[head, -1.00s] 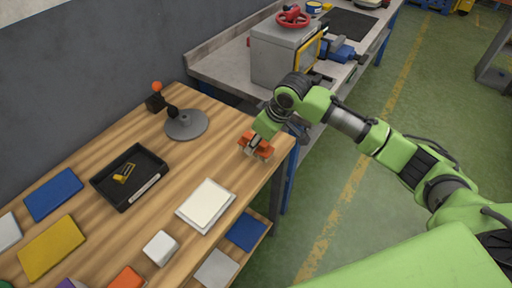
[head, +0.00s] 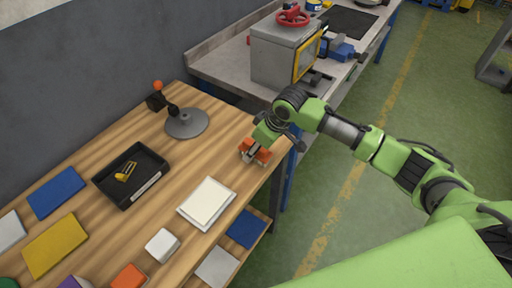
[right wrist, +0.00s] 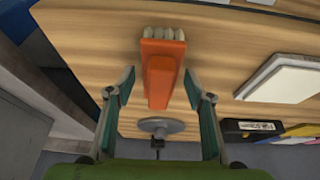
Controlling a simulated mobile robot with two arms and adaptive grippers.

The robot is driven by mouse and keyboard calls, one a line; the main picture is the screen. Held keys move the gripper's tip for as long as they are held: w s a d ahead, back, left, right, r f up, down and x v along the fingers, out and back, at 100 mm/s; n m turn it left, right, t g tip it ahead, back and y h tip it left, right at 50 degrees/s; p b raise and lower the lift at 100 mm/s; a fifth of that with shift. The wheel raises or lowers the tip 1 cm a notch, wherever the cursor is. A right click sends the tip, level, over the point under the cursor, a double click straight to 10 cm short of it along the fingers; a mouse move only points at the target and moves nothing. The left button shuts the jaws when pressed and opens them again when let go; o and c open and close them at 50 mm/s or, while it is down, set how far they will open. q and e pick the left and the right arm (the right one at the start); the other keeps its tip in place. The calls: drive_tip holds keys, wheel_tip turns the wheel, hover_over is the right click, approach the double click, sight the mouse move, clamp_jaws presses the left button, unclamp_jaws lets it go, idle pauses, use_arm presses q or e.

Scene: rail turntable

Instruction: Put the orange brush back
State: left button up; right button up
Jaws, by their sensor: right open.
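The orange brush (head: 262,158) lies on the wooden table near its right edge. In the right wrist view its orange handle (right wrist: 161,75) points toward my gripper, and its pale bristles (right wrist: 162,33) are at the far end. My right gripper (right wrist: 158,88) is open, with one finger on each side of the handle and visible gaps between. In the head view my right gripper (head: 254,150) is over the brush and partly hides it. My left gripper is not in view.
A black tray (head: 112,186) with a small yellow item stands left of the brush. A grey round-based stand (head: 186,124) is behind. A white pad (head: 207,203), a white block (head: 162,246) and an orange block (head: 129,277) lie nearer. A grey bench (head: 222,70) stands beyond.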

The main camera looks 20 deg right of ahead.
drive_tip(key=shift+r, duration=0.1)
drive_tip(key=b+v, duration=0.1)
drive_tip(key=v, duration=1.1)
drive_tip(key=shift+r, duration=0.15)
drive_tip(key=shift+w, duration=0.1)
